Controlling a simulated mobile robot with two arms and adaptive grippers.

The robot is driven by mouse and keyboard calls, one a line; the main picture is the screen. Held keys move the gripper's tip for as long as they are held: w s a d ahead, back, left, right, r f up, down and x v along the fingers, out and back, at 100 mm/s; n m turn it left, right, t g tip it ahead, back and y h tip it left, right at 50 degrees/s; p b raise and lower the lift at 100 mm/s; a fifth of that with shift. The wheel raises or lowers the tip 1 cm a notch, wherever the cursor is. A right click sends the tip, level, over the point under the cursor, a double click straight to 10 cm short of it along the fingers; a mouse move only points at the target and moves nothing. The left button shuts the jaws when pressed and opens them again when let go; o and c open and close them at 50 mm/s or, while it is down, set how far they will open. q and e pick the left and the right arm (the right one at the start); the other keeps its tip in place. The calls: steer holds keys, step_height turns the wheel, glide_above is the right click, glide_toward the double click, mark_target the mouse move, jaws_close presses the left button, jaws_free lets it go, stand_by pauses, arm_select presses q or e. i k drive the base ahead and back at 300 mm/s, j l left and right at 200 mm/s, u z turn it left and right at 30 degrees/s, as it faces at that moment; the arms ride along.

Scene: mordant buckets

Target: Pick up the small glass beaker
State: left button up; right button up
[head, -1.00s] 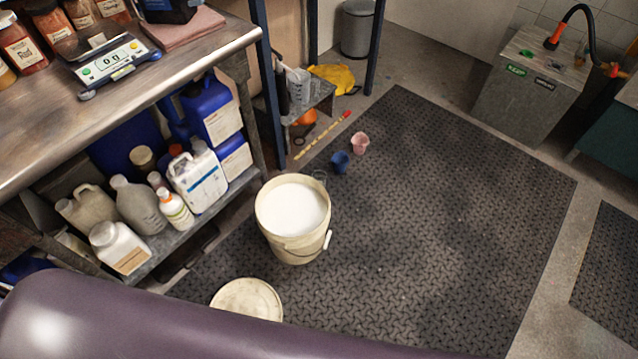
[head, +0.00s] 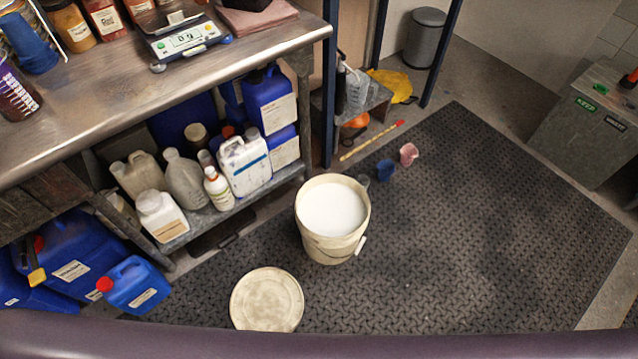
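A small clear glass shape, likely the small glass beaker (head: 365,180), stands on the dark floor mat just behind the right rim of the large cream bucket (head: 333,245). The bucket hides part of it, and it is too small to make out clearly. The bucket is full of white contents. A blue cup (head: 386,169) and a pink cup (head: 408,153) stand to the right of the glass. Neither of my grippers is in view.
A round cream lid (head: 267,299) lies on the mat (head: 490,230) in front of the bucket. A workbench (head: 130,90) with jugs on its lower shelf stands at the left. A yellow stick (head: 370,140) lies behind the cups. The mat's right side is clear.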

mark_target(364, 181)
steer(key=i+l+u, duration=0.2)
steer(key=l+u, duration=0.2)
steer(key=i+l+u, duration=0.2)
steer(key=l+u, duration=0.2)
steer(key=i+l+u, duration=0.1)
steer(key=l+u, duration=0.7)
steer(key=l, duration=0.1)
